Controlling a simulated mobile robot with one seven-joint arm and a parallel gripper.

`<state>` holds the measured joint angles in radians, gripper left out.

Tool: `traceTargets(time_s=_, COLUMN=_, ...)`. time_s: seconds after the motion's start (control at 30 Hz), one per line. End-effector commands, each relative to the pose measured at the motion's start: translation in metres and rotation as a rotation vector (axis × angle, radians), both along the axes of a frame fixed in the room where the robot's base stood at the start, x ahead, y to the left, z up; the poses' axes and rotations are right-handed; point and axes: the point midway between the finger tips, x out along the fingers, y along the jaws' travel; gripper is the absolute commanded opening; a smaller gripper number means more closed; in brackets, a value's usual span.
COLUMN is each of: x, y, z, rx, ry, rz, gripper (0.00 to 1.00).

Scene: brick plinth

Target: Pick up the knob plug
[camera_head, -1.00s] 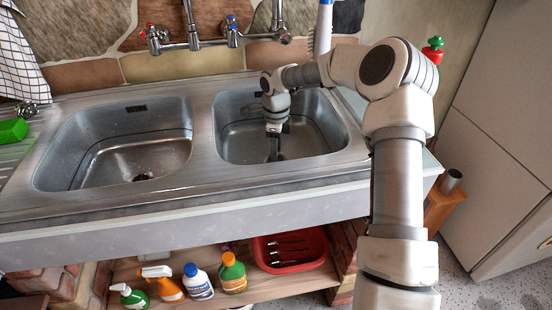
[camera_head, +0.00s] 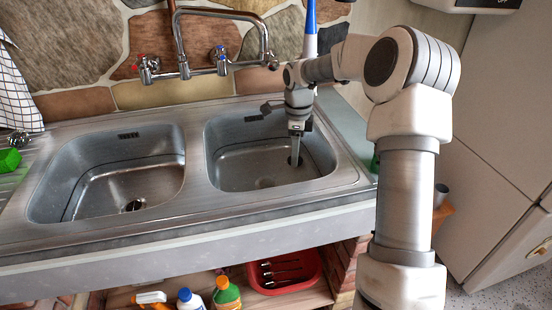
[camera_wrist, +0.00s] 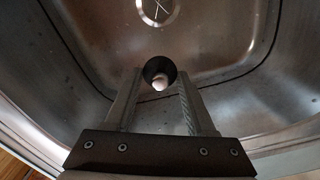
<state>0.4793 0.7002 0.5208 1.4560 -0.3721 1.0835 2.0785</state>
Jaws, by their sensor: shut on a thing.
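The knob plug (camera_wrist: 152,67) is a dark round piece with a pale knob, seen between my fingertips in the wrist view. My gripper (camera_wrist: 160,88) is shut on it. In the head view my gripper (camera_head: 295,155) points down inside the right basin (camera_head: 235,175) of the steel sink. The plug is too small to make out clearly there. The basin's round drain (camera_wrist: 157,10) shows beyond the plug in the wrist view, apart from it.
The left basin (camera_head: 110,190) is empty. A tap with red and blue handles (camera_head: 182,70) stands behind the sink. A blue-and-white brush (camera_head: 310,30) is close behind my arm. Bottles (camera_head: 226,295) and a red tray (camera_head: 285,272) sit below.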

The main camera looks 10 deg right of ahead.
Motion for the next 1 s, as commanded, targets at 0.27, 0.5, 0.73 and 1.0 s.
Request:
traceTargets(time_s=0.27, x=-0.009, y=-0.03, z=0.02, rx=0.0, ry=0.0, rz=-0.001, gripper=0.01)
traceTargets(time_s=0.5, x=-0.009, y=-0.033, z=0.03, rx=0.001, ry=0.0, rz=0.001, gripper=0.01)
traceTargets(time_s=0.73, x=-0.009, y=-0.033, z=0.045, rx=0.0, ry=0.0, rz=0.0, gripper=0.01)
traceTargets(time_s=1.0, x=-0.009, y=-0.033, z=0.064, rx=0.0, ry=0.001, rz=0.0, gripper=0.01)
